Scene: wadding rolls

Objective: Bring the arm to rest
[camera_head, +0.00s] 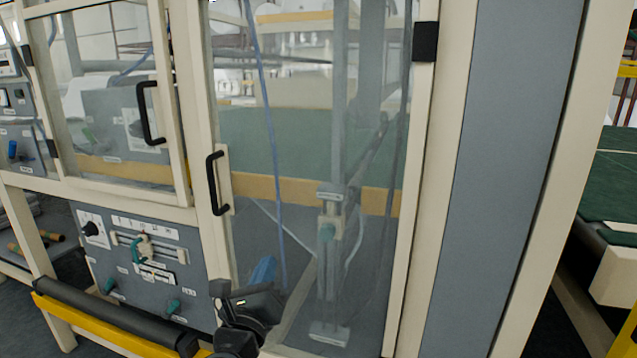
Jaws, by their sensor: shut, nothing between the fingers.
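My gripper (222,288) and the dark end of my arm (250,308) show at the bottom, left of the middle. They are in front of the lower part of a tall glazed door (300,120) of a cream-framed machine. The fingers are small and dark; the gripper looks shut and holds nothing that I can see. The rest of my arm runs out of the bottom edge. I cannot tell how far the gripper is from the door.
A black door handle (216,184) is above my gripper. A second handle (151,113) is on the left door. A grey control panel (140,262) with knobs and a black roller (110,312) over a yellow bar are at lower left. A green-topped table (612,190) stands at right.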

